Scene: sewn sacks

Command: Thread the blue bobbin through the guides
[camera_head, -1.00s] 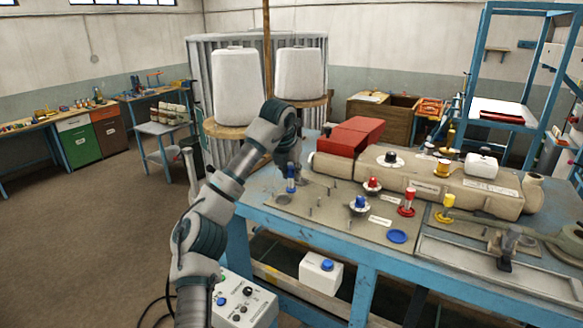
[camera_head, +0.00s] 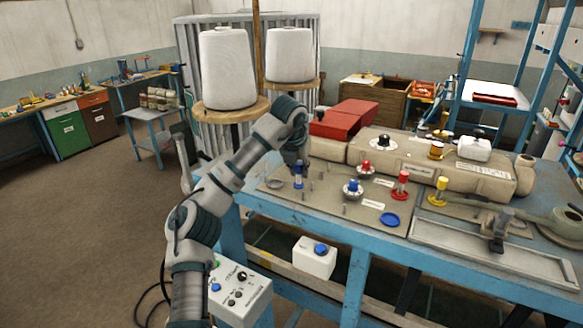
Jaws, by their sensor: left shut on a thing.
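My left gripper (camera_head: 297,163) points down over the left part of the guide board (camera_head: 268,196). It is shut on the blue bobbin (camera_head: 298,181), which is upright. The bobbin is just right of an empty round holder (camera_head: 276,183). Whether its lower end touches the board is too small to tell. Several thin metal guide pegs stand on the board, one (camera_head: 320,170) to the right of the bobbin and another (camera_head: 308,199) in front of it. My right gripper is not in view.
Another blue-topped piece (camera_head: 352,187), a red spool (camera_head: 402,184) and a yellow spool (camera_head: 439,192) stand to the right. A flat blue disc (camera_head: 390,220) lies near the front edge. A beige machine (camera_head: 430,166) and red box (camera_head: 350,120) are behind.

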